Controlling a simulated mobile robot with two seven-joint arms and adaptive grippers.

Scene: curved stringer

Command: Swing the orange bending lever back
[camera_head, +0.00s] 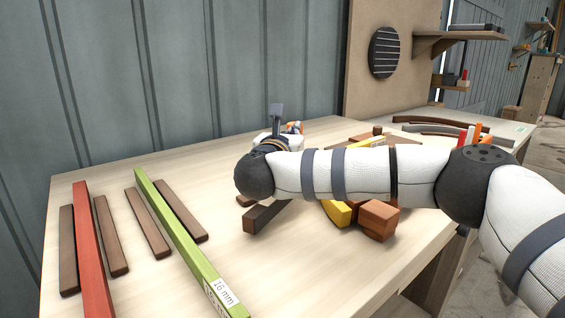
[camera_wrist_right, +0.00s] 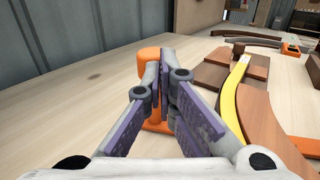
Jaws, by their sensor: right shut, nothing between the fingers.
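The orange bending lever shows in the right wrist view as an orange piece (camera_wrist_right: 149,55) just behind my fingertips and more orange low between the fingers; its middle is hidden by them. My right gripper (camera_wrist_right: 166,66) is shut and empty, close in front of the lever; I cannot tell whether they touch. In the head view my right arm crosses the bench and hides most of the gripper and lever. A yellow curved strip (camera_wrist_right: 236,92) lies along the brown bending form (camera_wrist_right: 272,128), right of the gripper. My left gripper is not in view.
The wooden bench (camera_head: 330,285) also carries a red bar (camera_head: 91,245), a green bar (camera_head: 185,240), several loose brown strips and stacked brown blocks (camera_head: 377,218). Curved dark strips (camera_head: 440,122) lie at the far right. The wrist view shows clear bench left of the gripper.

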